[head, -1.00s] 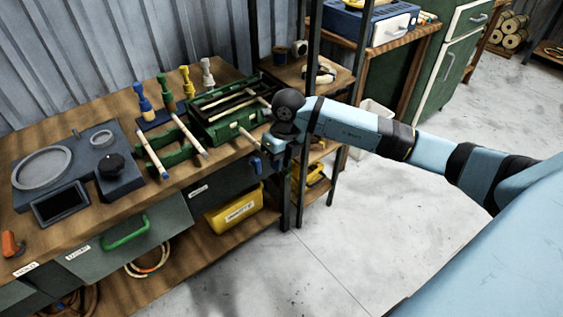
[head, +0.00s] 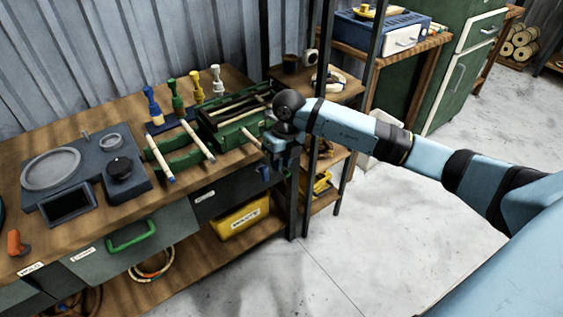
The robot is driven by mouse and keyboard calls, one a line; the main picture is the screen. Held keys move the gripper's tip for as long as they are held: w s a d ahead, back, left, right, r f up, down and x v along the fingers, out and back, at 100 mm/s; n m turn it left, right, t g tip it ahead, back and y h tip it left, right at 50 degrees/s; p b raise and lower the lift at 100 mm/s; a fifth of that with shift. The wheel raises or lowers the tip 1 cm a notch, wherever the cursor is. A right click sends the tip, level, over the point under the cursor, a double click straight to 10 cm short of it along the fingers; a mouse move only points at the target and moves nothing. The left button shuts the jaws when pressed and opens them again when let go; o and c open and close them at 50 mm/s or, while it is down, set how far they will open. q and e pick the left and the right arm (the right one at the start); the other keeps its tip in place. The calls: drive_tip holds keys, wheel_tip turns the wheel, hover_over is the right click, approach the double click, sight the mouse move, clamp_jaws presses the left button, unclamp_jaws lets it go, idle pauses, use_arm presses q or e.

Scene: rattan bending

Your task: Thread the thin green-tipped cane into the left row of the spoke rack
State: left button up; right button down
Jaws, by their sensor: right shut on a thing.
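My right gripper (head: 270,150) is at the bench's right edge, in front of the green slotted box. It is shut on a thin pale cane (head: 250,136), which points up and left toward the box. The colour of the cane's tips cannot be told. A low, curved green rack (head: 182,160) stands left of the gripper. Two pale canes, a left one (head: 160,160) and a right one (head: 196,139), lie across it with bluish near ends. Which green piece is the spoke rack is unclear. My left gripper is not in view.
The green slotted box (head: 225,136) stands behind the held cane. Several coloured pegs (head: 152,106) stand behind the curved rack. A dark grey device (head: 84,176) sits to the left. A dark upright post (head: 296,205) stands close beside my gripper.

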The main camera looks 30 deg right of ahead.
drive_tip(key=shift+w+a, duration=0.1)
drive_tip(key=shift+w, duration=0.8)
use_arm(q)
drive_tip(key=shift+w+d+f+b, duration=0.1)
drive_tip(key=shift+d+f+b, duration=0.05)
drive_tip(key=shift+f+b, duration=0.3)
use_arm(e)
drive_tip(key=shift+w+a, duration=0.1)
drive_tip(key=shift+w, duration=0.85)
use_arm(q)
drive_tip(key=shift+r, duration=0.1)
use_arm(e)
drive_tip(key=shift+w, duration=0.1)
use_arm(q)
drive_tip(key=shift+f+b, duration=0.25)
drive_tip(key=shift+b, duration=0.45)
use_arm(e)
drive_tip(key=shift+w+a, duration=0.1)
drive_tip(key=shift+w, duration=1.8)
